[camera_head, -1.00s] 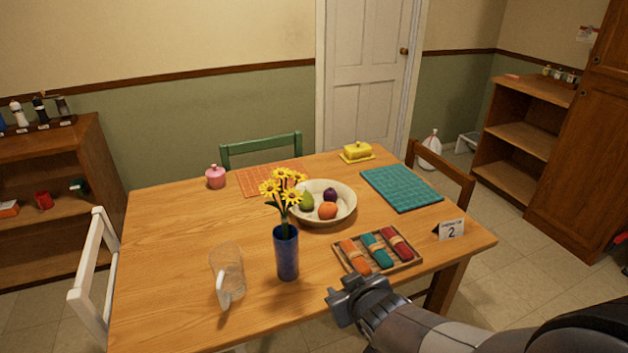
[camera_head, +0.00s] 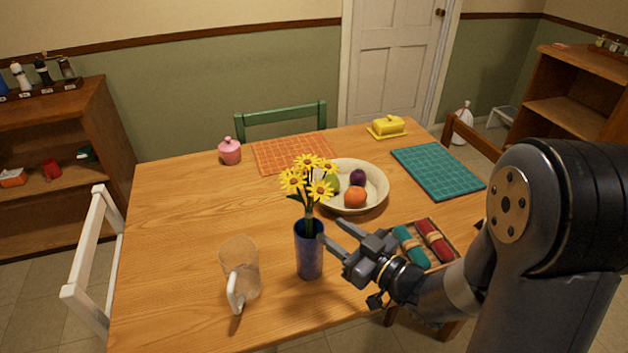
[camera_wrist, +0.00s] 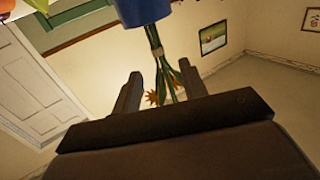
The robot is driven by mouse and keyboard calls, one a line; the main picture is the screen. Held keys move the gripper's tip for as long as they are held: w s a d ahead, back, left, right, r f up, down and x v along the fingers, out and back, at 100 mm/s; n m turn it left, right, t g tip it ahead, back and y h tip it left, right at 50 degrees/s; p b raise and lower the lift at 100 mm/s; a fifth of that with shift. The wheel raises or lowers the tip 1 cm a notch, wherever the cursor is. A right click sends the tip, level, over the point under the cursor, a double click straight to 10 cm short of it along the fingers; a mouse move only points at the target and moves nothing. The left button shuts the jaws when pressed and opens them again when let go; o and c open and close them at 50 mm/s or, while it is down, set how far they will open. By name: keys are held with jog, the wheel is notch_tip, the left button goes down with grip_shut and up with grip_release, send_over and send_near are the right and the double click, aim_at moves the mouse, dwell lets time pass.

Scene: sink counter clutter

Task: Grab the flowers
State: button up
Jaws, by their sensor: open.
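The yellow flowers (camera_head: 309,178) with green stems stand upright in a blue vase (camera_head: 309,249) on the wooden table. My gripper (camera_head: 330,240) is open and empty, just right of the vase in the head view, its fingers pointing toward it. In the wrist view the picture appears upside down: the blue vase (camera_wrist: 143,10) is at the top edge, and the stems and flowers (camera_wrist: 160,80) hang down between my two open fingers (camera_wrist: 153,93). I cannot tell whether a finger touches the vase.
A clear glass pitcher (camera_head: 240,270) stands left of the vase. A fruit bowl (camera_head: 378,197) is behind it. A tray (camera_head: 452,250) with rolled napkins lies under and beside my gripper. The table's left part is clear.

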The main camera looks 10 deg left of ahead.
aim_at(312, 215)
jog(key=p+x, duration=0.2)
jog(key=x, duration=0.6)
jog(key=shift+w+a, duration=0.25)
jog(key=shift+c, duration=0.2)
grip_shut()
